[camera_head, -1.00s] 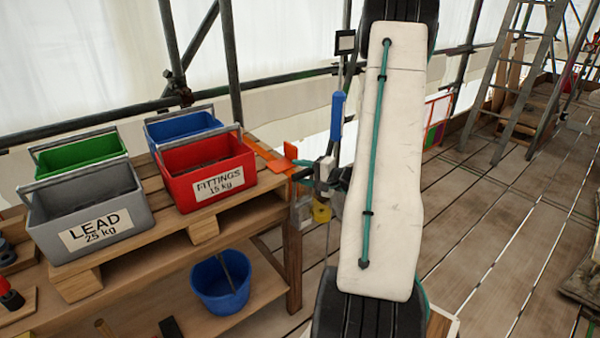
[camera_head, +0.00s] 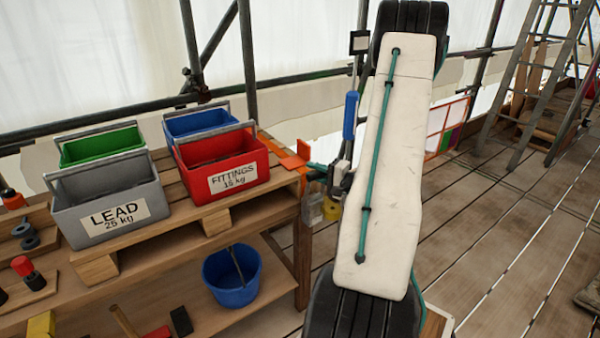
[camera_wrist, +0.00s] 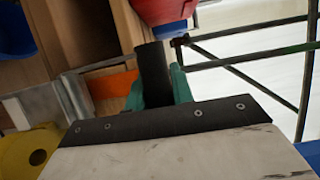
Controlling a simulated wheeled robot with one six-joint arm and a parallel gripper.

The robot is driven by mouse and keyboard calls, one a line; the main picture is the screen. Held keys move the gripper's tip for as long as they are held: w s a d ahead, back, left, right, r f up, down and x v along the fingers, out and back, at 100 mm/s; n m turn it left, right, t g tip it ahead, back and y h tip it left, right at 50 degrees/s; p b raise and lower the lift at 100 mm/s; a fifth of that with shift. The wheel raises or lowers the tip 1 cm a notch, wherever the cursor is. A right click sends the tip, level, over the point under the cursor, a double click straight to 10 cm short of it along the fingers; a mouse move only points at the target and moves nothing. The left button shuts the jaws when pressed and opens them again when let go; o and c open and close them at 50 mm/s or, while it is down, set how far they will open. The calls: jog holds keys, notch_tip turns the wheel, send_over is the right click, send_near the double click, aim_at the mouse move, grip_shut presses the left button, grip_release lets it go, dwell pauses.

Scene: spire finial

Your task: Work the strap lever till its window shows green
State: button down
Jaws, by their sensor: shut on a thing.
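My gripper (camera_wrist: 160,98) has teal jaws, closed around a dark rounded bar (camera_wrist: 152,65) in the wrist view. The bar looks like the strap lever's grip, but its lower part is hidden by my wrist. In the head view my arm covers most of the gripper, at the bench's right end. An orange bracket (camera_head: 297,157) is beside it and also shows in the wrist view (camera_wrist: 108,82). A blue upright handle (camera_head: 350,115) stands just right of it, below a small black-framed plate (camera_head: 360,42). I see no green window on the lever.
The wooden bench (camera_head: 280,212) carries a grey LEAD crate (camera_head: 105,205), a red FITTINGS crate (camera_head: 222,165), and green and blue ones. A blue bucket (camera_head: 232,275) is on the lower shelf. A ladder (camera_head: 525,90) stands back right. The plank floor at right is mostly clear.

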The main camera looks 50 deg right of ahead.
jog(key=shift+s+a+f, duration=0.1)
jog(key=shift+s+a, duration=0.1)
jog(key=shift+s, duration=0.45)
jog(key=shift+s+a, duration=0.1)
jog(key=shift+s, duration=0.3)
jog(key=c, duration=1.2)
grip_release()
jog(key=shift+s, duration=0.1)
jog(key=s, duration=0.7)
jog(key=shift+s+d, duration=0.3)
jog(key=shift+s, duration=0.05)
